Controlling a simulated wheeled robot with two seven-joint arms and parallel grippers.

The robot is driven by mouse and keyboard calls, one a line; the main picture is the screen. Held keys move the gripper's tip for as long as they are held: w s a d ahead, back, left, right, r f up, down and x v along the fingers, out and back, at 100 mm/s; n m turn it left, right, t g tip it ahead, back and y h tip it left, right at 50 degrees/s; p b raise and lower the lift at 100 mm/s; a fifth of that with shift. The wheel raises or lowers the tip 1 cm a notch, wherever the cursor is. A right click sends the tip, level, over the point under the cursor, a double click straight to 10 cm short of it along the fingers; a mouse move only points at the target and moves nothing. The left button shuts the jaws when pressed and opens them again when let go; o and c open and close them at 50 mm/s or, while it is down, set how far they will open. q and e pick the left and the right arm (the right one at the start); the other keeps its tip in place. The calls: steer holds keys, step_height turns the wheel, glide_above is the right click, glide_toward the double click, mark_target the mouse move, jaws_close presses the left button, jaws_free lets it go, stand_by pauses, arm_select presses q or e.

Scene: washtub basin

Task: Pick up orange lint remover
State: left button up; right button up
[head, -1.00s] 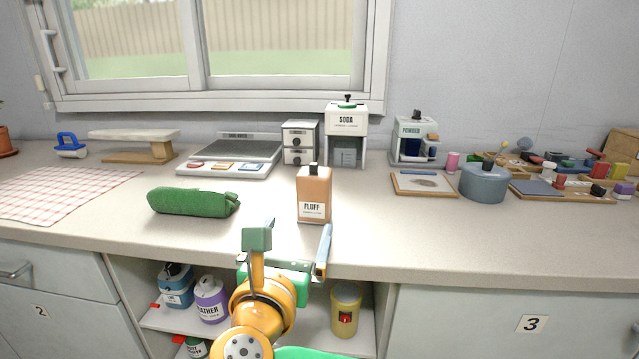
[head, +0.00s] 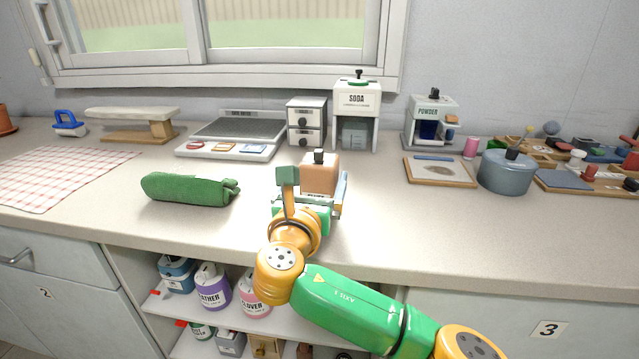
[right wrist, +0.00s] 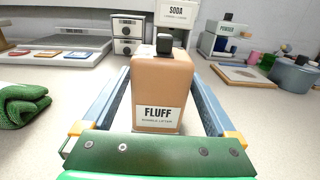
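The orange lint remover, a peach-orange bottle labelled FLUFF with a black cap (head: 320,174), stands upright on the counter. It also fills the middle of the right wrist view (right wrist: 158,88). My right gripper (head: 316,186) is at the bottle, with one finger on each side of it. In the right wrist view the fingers (right wrist: 159,76) are spread wide, with gaps beside the bottle's lower part. Whether the fingertips touch its far part is hard to tell. The gripper hides the bottle's lower front in the head view. My left gripper is not in view.
A rolled green cloth (head: 188,189) lies left of the bottle. Behind are a scale (head: 235,136), a small drawer box (head: 306,123) and a SODA dispenser (head: 357,115). A blue-grey pot (head: 505,173) stands to the right. The counter right of my gripper is clear.

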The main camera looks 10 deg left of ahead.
steer(key=c, duration=0.8)
step_height(320, 180, up, 16)
steer(key=f+p, duration=0.1)
steer(key=p, duration=0.2)
steer(key=shift+c, duration=0.2)
step_height(320, 180, up, 13)
steer(key=p, duration=1)
glide_above(318, 163)
